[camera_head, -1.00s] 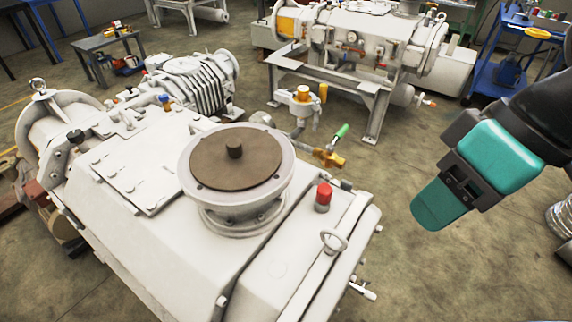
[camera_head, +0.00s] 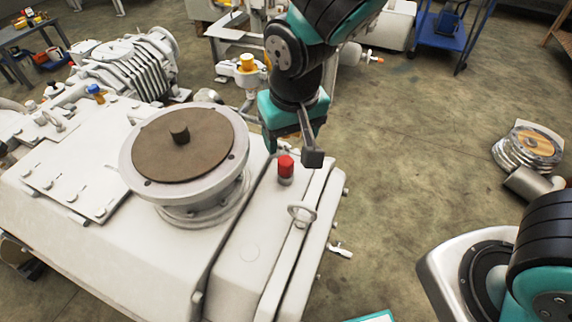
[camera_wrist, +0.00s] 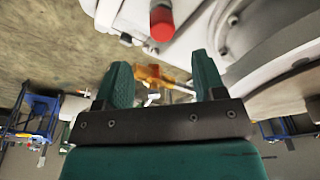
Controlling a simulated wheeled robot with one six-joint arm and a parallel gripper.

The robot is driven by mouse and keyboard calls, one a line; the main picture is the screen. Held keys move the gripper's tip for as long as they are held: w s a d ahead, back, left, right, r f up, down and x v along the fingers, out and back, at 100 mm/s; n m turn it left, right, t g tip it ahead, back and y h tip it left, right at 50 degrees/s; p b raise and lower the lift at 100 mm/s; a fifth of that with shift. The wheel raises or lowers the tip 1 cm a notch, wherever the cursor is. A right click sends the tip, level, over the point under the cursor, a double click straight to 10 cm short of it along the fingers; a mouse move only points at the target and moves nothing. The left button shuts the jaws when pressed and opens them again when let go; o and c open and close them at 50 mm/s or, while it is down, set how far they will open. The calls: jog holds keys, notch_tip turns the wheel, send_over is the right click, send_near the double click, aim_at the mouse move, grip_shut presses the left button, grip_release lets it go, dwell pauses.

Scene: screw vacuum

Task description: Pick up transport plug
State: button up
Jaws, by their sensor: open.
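The red-topped plug (camera_head: 286,168), the likely transport plug, stands upright on the white pump housing (camera_head: 245,255), right of the round flange. In the wrist view the red cap (camera_wrist: 161,24) is at the top centre, beyond the two teal fingers and apart from them. My gripper (camera_wrist: 161,68) is open with nothing between its fingers. In the head view my gripper (camera_head: 288,140) hangs just above and behind the plug. Its fingertips are partly hidden there by its own grey bracket.
The flange (camera_head: 236,165) with a brown disc and centre knob (camera_head: 180,133) rises left of the plug. A lifting ring (camera_head: 301,213) stands in front of it. A yellow-capped fitting (camera_head: 247,64) is behind. Open floor (camera_head: 410,150) lies to the right.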

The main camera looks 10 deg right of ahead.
aim_at(286, 161)
jog(key=f, duration=0.5)
jog(key=w+f, duration=0.1)
jog(key=f, duration=0.2)
jog(key=shift+a+f+p, duration=0.15)
jog(key=shift+a+p, duration=0.1)
jog(key=shift+p, duration=0.1)
jog(key=c, duration=1)
